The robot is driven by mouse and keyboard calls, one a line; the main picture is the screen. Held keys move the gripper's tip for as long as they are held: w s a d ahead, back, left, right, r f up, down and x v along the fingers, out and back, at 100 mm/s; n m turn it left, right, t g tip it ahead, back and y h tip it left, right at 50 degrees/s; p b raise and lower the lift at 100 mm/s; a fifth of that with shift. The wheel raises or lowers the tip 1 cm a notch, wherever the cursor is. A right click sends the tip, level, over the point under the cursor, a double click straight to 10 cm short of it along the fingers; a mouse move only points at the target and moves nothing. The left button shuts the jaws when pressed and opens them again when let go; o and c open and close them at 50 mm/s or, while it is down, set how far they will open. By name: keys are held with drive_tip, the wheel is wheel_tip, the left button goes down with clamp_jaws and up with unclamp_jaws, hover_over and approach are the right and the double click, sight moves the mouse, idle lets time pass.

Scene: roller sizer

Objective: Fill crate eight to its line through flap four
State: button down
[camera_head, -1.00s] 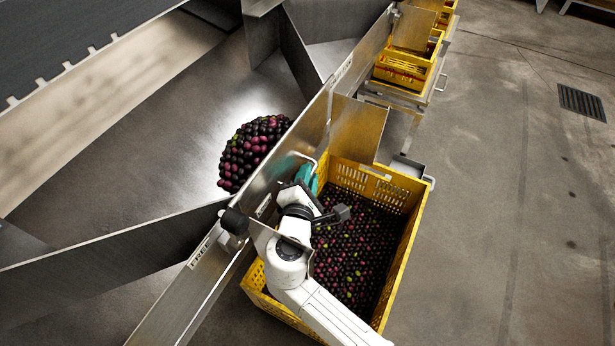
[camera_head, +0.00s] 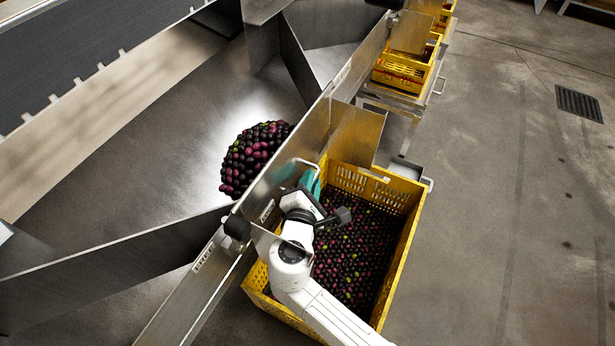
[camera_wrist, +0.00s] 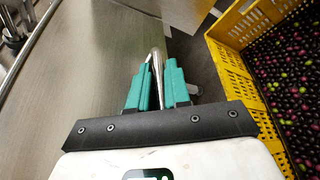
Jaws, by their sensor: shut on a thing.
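My gripper (camera_head: 311,178) has teal fingers, and in the wrist view they (camera_wrist: 158,88) are closed around a shiny metal bar handle (camera_wrist: 157,58). In the head view this handle (camera_head: 305,162) sticks out from the steel wall above the crate's left side. A yellow crate (camera_head: 404,245) stands below, holding a broad bed of dark, purple and a few green olives (camera_head: 355,250). The crate also shows in the wrist view (camera_wrist: 236,75). An olive heap (camera_head: 253,158) lies on the steel chute behind the wall. I cannot make out a fill line; my arm hides part of the crate.
A steel plate (camera_head: 355,135) stands at the crate's far end. More yellow crates (camera_head: 402,70) stand farther along the wall. Slanted steel dividers (camera_head: 120,262) bound the chute. The floor (camera_head: 510,220) to the right is clear, with a drain grate (camera_head: 580,103).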

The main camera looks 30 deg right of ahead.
drive_tip(key=s+d+r+n+g+p, duration=0.2)
drive_tip(key=s+d+r+n+p, duration=0.1)
drive_tip(key=p, duration=0.9)
drive_tip(key=shift+s+n+h, duration=0.3)
drive_tip(key=shift+s+n, duration=0.1)
drive_tip(key=shift+s, duration=0.25)
drive_tip(key=shift+r+p, duration=0.1)
drive_tip(key=shift+p, duration=0.2)
drive_tip(key=c, duration=1.5)
unclamp_jaws()
drive_tip(key=shift+o, duration=0.3)
drive_tip(key=p+v, duration=0.1)
drive_tip(key=v, duration=1)
drive_tip(key=shift+p, duration=0.35)
